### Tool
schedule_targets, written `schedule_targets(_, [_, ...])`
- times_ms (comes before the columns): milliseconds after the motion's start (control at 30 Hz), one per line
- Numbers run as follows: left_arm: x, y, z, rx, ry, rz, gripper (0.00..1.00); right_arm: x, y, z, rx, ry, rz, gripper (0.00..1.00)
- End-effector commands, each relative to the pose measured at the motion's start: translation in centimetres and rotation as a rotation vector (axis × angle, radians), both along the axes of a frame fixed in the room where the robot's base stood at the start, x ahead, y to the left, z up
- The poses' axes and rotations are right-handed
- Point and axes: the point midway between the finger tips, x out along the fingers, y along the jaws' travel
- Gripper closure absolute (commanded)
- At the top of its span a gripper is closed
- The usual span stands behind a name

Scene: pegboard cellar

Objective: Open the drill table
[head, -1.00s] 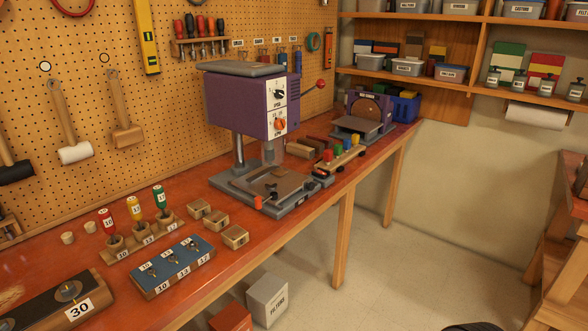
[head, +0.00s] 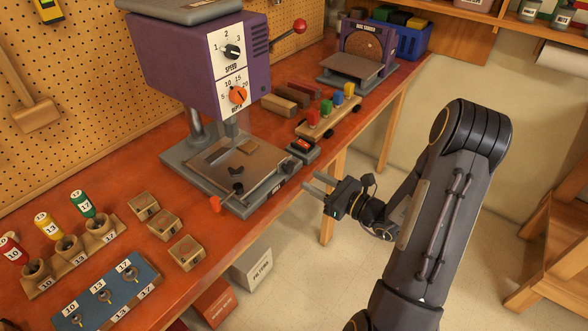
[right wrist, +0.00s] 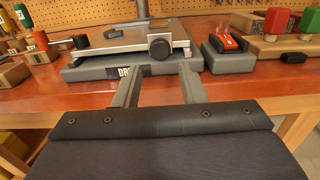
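The purple drill press (head: 185,62) stands on the workbench. Its flat metal table (head: 245,165) sits on a grey base, with a dark clamp piece on top and an orange-red lever (head: 215,204) at the front left corner. In the right wrist view the table (right wrist: 120,40) shows ahead with a dark round knob (right wrist: 160,48) on its front, above a partly hidden label. My right gripper (head: 311,182) is open and empty, off the bench's front edge, right of the drill base and apart from it. In the right wrist view its fingers (right wrist: 158,72) point at the base. My left gripper is out of view.
A grey box with a red switch (head: 303,147) sits right of the drill base. Beyond are colored blocks on a wooden holder (head: 330,118) and a disc sander (head: 365,50). Wooden blocks (head: 163,224) lie left. Boxes (head: 252,265) stand on the floor below.

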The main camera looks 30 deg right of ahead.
Motion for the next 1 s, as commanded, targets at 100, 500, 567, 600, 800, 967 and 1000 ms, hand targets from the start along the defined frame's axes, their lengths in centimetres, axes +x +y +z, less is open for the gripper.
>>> schedule_targets(100, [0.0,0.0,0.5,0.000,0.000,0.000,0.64,1.4,0.5,0.1,0.004,-0.001,-0.001,0.63])
schedule_targets(500, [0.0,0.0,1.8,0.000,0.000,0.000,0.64,6.5,2.7,0.1,0.001,-0.001,0.000,0.63])
schedule_targets(567, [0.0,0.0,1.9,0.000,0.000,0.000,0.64,6.7,2.8,0.0,0.001,0.000,0.000,0.63])
schedule_targets(600, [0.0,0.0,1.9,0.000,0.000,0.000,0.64,6.8,2.9,0.0,0.001,0.000,0.000,0.63])
schedule_targets(800, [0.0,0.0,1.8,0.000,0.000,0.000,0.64,6.9,2.9,0.0,0.000,0.000,0.000,0.63])
schedule_targets(967, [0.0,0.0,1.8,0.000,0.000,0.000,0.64,6.9,2.9,0.0,0.000,0.000,0.000,0.78])
schedule_targets(1000, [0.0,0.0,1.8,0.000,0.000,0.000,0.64,6.9,2.9,0.0,0.000,0.000,0.000,0.84])
